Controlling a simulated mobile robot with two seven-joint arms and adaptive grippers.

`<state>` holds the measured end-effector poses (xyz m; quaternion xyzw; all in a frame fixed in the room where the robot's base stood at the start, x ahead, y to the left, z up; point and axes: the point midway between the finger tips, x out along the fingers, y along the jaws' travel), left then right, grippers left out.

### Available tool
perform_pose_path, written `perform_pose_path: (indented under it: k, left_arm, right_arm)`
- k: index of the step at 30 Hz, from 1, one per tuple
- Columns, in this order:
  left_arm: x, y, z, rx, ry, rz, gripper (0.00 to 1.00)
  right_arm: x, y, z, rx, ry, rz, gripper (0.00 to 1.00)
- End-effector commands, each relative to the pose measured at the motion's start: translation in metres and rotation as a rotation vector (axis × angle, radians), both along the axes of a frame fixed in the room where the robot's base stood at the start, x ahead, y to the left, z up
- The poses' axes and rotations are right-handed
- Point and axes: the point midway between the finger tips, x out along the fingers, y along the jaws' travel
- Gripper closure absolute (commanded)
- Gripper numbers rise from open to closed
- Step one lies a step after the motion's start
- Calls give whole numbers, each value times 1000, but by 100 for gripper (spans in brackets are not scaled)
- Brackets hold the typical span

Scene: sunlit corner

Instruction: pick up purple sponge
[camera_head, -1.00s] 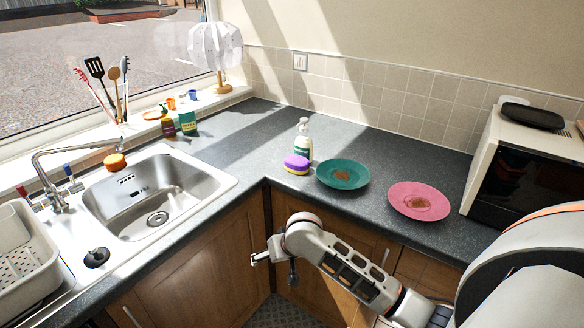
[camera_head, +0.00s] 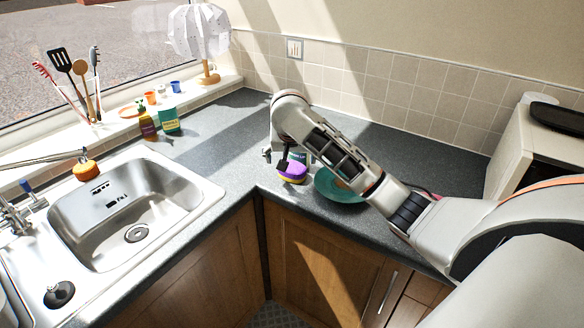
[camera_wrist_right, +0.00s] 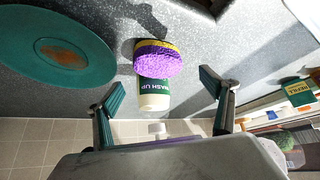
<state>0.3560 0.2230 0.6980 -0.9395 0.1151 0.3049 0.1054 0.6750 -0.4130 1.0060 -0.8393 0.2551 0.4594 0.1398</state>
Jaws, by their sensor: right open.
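The purple sponge (camera_head: 292,174), with a yellow layer, sits on the dark counter just left of the green plate (camera_head: 335,190). My right gripper (camera_head: 279,158) is over the counter at the sponge's upper left, and its arm crosses over the plate. In the right wrist view the gripper (camera_wrist_right: 164,88) is open and empty, its two fingers spread wide. The sponge (camera_wrist_right: 158,60) lies beyond the fingertips, roughly in line with the gap. A washing-up bottle (camera_wrist_right: 153,94) stands beside the sponge; the arm mostly hides it in the head view. My left gripper is not in view.
The steel sink (camera_head: 130,205) is to the left, with an orange item (camera_head: 86,170) at the tap. Bottles (camera_head: 168,120) stand at the window ledge. A microwave (camera_head: 530,160) is at right. The counter (camera_head: 235,125) behind the gripper is clear.

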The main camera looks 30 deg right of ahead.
Motion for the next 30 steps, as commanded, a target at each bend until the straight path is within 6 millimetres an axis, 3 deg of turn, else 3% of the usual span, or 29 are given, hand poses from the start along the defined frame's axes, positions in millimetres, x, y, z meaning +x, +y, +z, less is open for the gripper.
perform_pose_path:
  k: [7, 18, 27, 30]
  left_arm:
    - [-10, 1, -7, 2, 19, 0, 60]
    - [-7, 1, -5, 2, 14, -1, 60]
    - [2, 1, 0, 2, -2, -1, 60]
    - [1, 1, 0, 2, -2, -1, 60]
  right_arm:
    - [8, -7, -17, -2, 0, -1, 18]
    - [26, -20, -56, -2, 1, 0, 18]
    - [28, -21, -60, -2, -1, 1, 18]
    - [28, -21, -60, -2, -1, 1, 41]
